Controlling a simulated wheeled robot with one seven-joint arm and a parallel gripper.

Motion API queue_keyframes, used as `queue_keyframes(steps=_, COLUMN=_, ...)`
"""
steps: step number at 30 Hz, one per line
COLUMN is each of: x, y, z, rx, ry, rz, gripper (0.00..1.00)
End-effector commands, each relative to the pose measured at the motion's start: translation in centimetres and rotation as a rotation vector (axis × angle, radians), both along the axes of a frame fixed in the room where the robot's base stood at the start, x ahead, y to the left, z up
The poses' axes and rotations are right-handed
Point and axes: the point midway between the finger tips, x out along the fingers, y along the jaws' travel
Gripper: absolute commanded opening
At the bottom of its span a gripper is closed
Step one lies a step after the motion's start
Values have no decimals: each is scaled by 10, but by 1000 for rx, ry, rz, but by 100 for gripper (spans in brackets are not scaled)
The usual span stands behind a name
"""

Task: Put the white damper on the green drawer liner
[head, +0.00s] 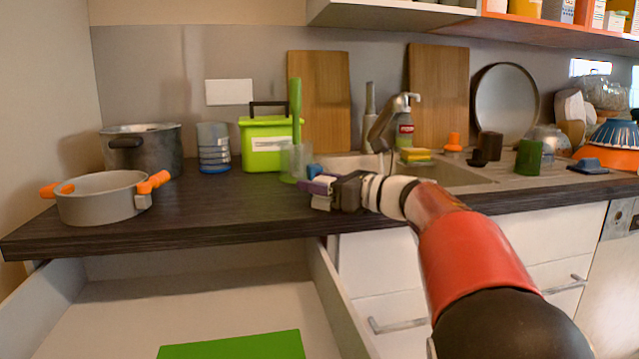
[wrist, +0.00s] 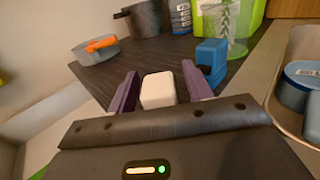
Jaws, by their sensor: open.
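The white damper (wrist: 158,90) is a small white block between the two purple fingers of my gripper (wrist: 158,88) in the wrist view. The fingers are open, one on each side of it, with narrow gaps showing. In the head view my gripper (head: 319,188) is low at the front part of the dark counter, left of the sink; the damper cannot be made out clearly there. The green drawer liner (head: 235,346) lies flat in the open drawer at the bottom of the head view, below and left of my gripper.
A blue block (wrist: 210,57) stands just beyond my right finger. Behind it are a clear cup (head: 296,162) and a green bin (head: 266,143). Grey pots (head: 103,198) stand at the left. The sink (head: 440,177) is to the right. The open drawer (head: 110,318) is otherwise empty where visible.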

Motion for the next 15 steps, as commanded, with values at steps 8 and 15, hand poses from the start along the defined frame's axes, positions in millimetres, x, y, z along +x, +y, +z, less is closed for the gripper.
queue_keyframes(steps=8, x=-10, y=-20, z=1, rx=1, ry=-2, rz=-4, gripper=50)
queue_keyframes(steps=15, x=-36, y=-67, z=-1, rx=2, ry=-1, rz=-5, gripper=50)
